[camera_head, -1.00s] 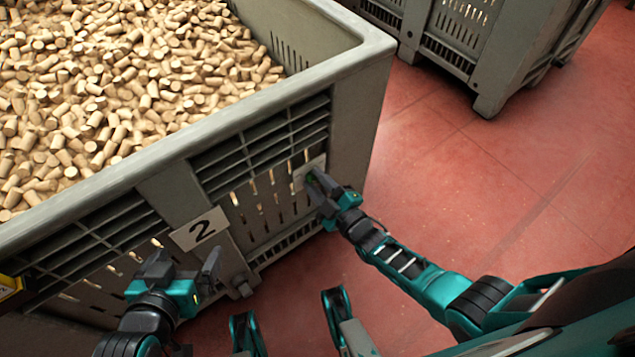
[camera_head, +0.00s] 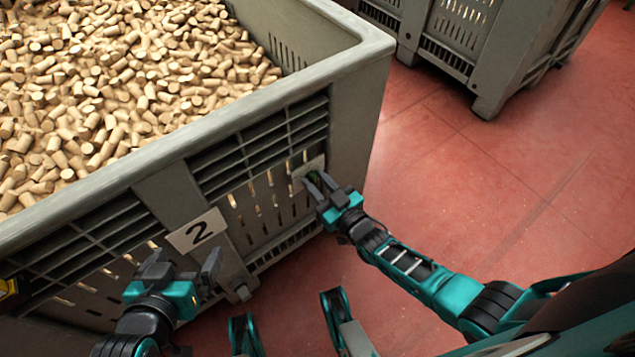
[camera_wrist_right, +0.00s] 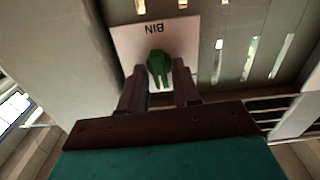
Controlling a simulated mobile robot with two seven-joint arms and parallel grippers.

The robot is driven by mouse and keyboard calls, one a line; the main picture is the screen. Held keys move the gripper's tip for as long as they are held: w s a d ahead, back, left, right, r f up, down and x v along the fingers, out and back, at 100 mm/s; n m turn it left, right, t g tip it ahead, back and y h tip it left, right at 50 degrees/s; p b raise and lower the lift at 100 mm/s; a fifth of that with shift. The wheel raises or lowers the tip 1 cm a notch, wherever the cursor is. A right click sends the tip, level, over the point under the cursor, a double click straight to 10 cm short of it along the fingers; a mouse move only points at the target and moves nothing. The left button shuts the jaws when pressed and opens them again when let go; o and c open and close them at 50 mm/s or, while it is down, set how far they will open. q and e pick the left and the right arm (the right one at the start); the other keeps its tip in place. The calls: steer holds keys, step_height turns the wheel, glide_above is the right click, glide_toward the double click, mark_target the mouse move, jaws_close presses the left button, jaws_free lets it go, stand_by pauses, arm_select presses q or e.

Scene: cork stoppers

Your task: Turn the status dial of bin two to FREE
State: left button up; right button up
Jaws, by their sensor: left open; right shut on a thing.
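Bin two (camera_head: 345,58) is a grey-green crate with a white "2" label (camera_head: 197,230) on its side. A pale plate (camera_head: 306,169) sits near its right corner. In the right wrist view the plate (camera_wrist_right: 182,40) shows the word BIN upside down, and the green status dial (camera_wrist_right: 158,66) is mounted on it. Other lettering on the plate cannot be read. My right gripper (camera_head: 317,181) is at the plate, shut on the dial, with one finger on either side of it. My left gripper (camera_head: 184,264) is open and empty in front of the bin's side, below the label.
Bin two is filled with cork stoppers (camera_head: 110,85). A second grey crate (camera_head: 455,45) stands behind at the right. The red floor (camera_head: 500,180) between that crate and my right arm is clear. A yellow item (camera_head: 8,288) shows at the left edge.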

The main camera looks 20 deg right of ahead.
steer(key=shift+m, duration=0.3)
stand_by(0.4)
arm_select(q)
steer(key=shift+f, duration=0.2)
arm_select(e)
steer(key=o, duration=0.7)
steer(key=shift+o, duration=0.2)
steer(key=shift+s+d, duration=0.1)
